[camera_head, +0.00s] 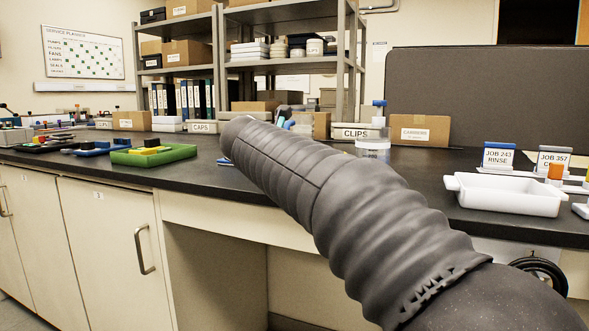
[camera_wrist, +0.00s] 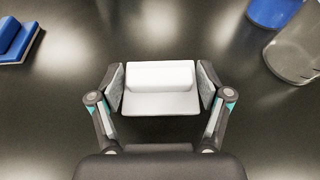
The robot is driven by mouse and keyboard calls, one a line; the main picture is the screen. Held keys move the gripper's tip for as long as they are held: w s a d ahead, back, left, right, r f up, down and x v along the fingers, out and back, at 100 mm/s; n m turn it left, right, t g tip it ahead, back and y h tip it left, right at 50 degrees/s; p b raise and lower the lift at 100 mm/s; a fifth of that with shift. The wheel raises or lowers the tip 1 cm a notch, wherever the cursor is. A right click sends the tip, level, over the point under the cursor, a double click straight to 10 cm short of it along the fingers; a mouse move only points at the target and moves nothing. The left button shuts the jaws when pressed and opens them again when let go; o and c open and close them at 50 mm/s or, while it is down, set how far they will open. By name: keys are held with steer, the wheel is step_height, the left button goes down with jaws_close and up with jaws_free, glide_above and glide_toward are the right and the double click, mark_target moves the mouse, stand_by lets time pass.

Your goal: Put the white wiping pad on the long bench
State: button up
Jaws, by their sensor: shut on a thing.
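The white wiping pad (camera_wrist: 160,104) is between the two fingers of my gripper (camera_wrist: 160,86) in the wrist view. It has a raised white block along its far part and a flat lower face nearer to me. My gripper is shut on its left and right sides. Below is the dark, shiny top of the long bench (camera_wrist: 60,120). I cannot tell whether the pad touches it. In the head view, my arm covers the pad and most of my gripper, over the black bench top (camera_head: 405,164).
In the wrist view, a blue item (camera_wrist: 18,42) lies left; a clear container (camera_wrist: 296,50) and a blue piece (camera_wrist: 272,10) are right. In the head view, a green tray (camera_head: 180,154) is left, a white tray (camera_head: 508,198) right. Boxes and shelves stand behind.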

steer(key=o, duration=1.7)
steer(key=shift+c, duration=0.2)
steer(key=shift+s+r, duration=0.1)
steer(key=shift+r, duration=0.1)
steer(key=v, duration=1.1)
steer(key=shift+s+a+r+p, duration=0.1)
steer(key=shift+s+p, duration=0.25)
steer(key=shift+p, duration=0.05)
